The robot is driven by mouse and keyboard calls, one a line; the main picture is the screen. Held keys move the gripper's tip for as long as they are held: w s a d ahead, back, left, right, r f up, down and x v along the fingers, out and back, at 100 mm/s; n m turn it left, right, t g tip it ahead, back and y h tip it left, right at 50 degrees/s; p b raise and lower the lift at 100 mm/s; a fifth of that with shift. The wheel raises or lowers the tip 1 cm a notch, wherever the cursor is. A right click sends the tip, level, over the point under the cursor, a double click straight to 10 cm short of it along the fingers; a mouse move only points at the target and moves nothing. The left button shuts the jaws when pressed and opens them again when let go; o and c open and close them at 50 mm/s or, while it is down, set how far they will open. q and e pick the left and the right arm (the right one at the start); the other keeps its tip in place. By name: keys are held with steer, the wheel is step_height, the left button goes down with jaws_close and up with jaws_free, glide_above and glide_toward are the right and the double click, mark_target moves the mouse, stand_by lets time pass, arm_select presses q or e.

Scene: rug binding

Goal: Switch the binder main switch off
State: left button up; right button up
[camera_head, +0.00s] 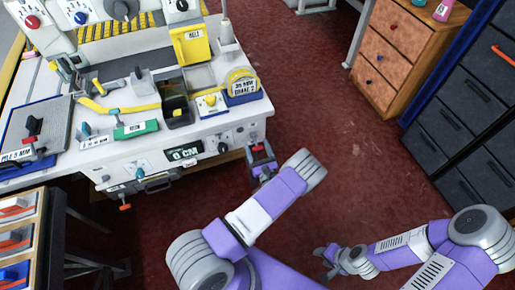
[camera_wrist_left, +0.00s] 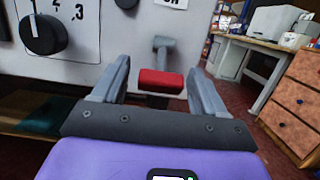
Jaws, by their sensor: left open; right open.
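The binder (camera_head: 185,150) is a white bench machine at the left of the head view, with knobs and labels on its front. A grey lever with a red end block (camera_wrist_left: 160,80) sticks out from its front panel, below a partly cut-off label. The wrist view shows gaps between block and fingers (camera_wrist_left: 158,88). My right gripper (camera_head: 322,258) is open and empty, low over the floor.
A black knob (camera_wrist_left: 42,34) with numbers sits on the panel left of the lever. A wooden drawer unit (camera_head: 388,60) and dark cabinets (camera_head: 460,130) stand to the right. A drawer rack (camera_head: 20,235) is at lower left. The red floor between is clear.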

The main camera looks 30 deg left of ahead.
arm_select(q)
steer(key=p+v, duration=0.1)
steer(key=v, duration=0.6)
steer(key=shift+s+d, duration=0.25)
steer(key=shift+a, duration=0.1)
